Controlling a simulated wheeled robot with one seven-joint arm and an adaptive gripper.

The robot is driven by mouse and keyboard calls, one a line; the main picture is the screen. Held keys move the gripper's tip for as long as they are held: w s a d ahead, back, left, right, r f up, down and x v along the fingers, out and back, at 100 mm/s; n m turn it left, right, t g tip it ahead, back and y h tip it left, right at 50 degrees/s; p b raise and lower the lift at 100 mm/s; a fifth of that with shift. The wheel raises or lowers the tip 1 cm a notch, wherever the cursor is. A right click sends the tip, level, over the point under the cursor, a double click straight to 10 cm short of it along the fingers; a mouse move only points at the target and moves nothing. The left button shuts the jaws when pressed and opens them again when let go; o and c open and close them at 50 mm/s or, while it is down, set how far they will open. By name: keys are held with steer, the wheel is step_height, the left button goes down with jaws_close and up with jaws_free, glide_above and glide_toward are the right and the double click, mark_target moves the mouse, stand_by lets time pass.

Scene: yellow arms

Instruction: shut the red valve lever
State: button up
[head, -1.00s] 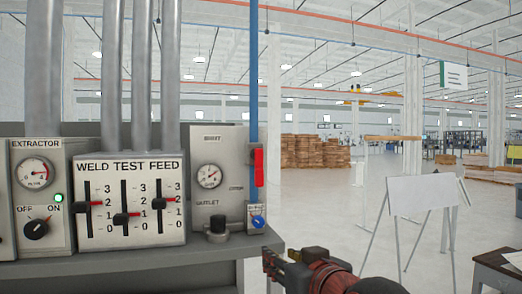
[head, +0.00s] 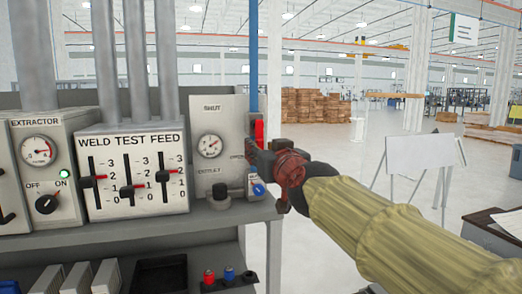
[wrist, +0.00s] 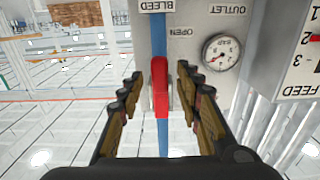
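The red valve lever (head: 259,131) lies along the blue pipe (head: 254,60) at the right end of the panel. In the head view my gripper (head: 252,155) covers its lower part. In the wrist view, which shows the panel labels upside down, the lever (wrist: 160,86) stands in line with the pipe, between the two fingers of my gripper (wrist: 169,78). The fingers are open, one on each side, with a gap to the lever on both sides. An "OPEN" label shows beside the lever.
The weld test feed box (head: 134,175) stands farther left. A shelf (head: 150,226) runs below.

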steer(key=shift+w+a, duration=0.1)
steer(key=shift+w, duration=0.3)
steer(key=shift+c, duration=0.2)
steer(key=c, duration=0.7)
jaws_close()
